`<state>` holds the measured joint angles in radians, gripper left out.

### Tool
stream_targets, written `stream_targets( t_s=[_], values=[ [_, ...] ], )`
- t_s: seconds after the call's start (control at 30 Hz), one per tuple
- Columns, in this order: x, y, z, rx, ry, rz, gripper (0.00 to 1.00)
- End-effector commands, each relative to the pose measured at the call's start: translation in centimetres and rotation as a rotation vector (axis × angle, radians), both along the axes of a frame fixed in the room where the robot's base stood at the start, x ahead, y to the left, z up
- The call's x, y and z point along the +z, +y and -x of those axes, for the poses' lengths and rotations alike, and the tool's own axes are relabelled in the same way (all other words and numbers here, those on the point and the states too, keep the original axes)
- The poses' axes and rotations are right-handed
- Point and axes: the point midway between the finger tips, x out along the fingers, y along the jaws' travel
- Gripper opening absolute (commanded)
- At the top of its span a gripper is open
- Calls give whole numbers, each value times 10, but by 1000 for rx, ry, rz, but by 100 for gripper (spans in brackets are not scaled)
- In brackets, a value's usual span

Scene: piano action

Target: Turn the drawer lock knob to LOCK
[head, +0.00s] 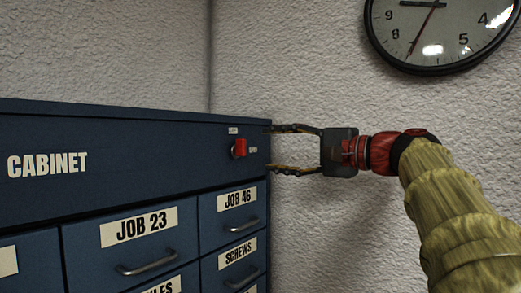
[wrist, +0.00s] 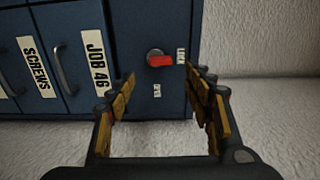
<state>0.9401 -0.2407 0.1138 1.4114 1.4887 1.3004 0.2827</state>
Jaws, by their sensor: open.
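The red lock knob (head: 239,148) is on the upper right front of the blue cabinet (head: 150,135). In the wrist view the red knob (wrist: 161,60) has a grey round base, and its bar points right, toward a small label that seems to read LOCK (wrist: 181,56). A second small label (wrist: 157,93) lies below it there, too small to read. My gripper (head: 271,149) is open and empty, right of the knob in the head view. In the wrist view its fingertips (wrist: 161,76) stand either side of the knob's line, apart from it.
A textured white wall (head: 310,80) is behind, with a round clock (head: 440,30) at the upper right.

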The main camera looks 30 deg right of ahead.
Motion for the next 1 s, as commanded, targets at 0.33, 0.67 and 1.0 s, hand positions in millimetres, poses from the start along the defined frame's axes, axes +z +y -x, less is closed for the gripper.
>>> stream_targets(
  t_s=[0.33, 0.67, 1.0],
  values=[
    [0, -10, 25, -1, 1, 0, 52],
    [0, -9, 25, 0, 0, 0, 52],
    [-10, -22, 21, -46, 15, 53, 52]
  ],
)
